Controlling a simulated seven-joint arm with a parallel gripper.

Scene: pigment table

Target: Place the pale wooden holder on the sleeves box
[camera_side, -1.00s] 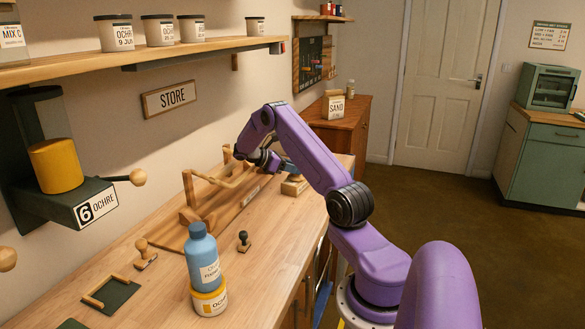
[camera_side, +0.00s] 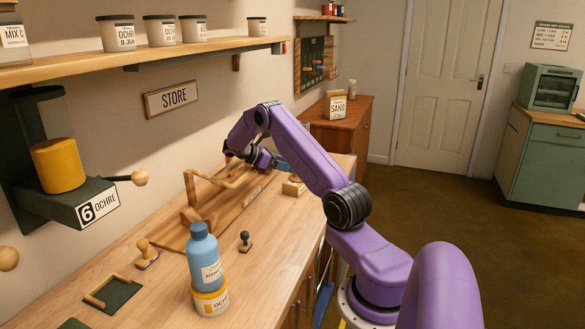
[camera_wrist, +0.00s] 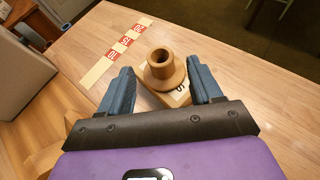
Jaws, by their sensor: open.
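In the wrist view, a brown round wooden piece with a hole in its top (camera_wrist: 160,62) stands on a pale wooden block (camera_wrist: 179,98) with a partly hidden dark marking. These look like the pale wooden holder, though I cannot be sure. My gripper (camera_wrist: 159,78) is open, with one blue finger on each side of the round piece, and gaps show between. In the side view my gripper (camera_side: 262,158) is over the far part of the bench, its fingers mostly hidden. I cannot tell which thing is the sleeves box; no such label is readable.
A strip with red number labels (camera_wrist: 118,50) lies on the bench beside the block. A plain beige box-like thing (camera_wrist: 25,80) is at left. In the side view, a wooden rack (camera_side: 215,197), a blue bottle (camera_side: 204,255) and stamps (camera_side: 146,252) stand nearer.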

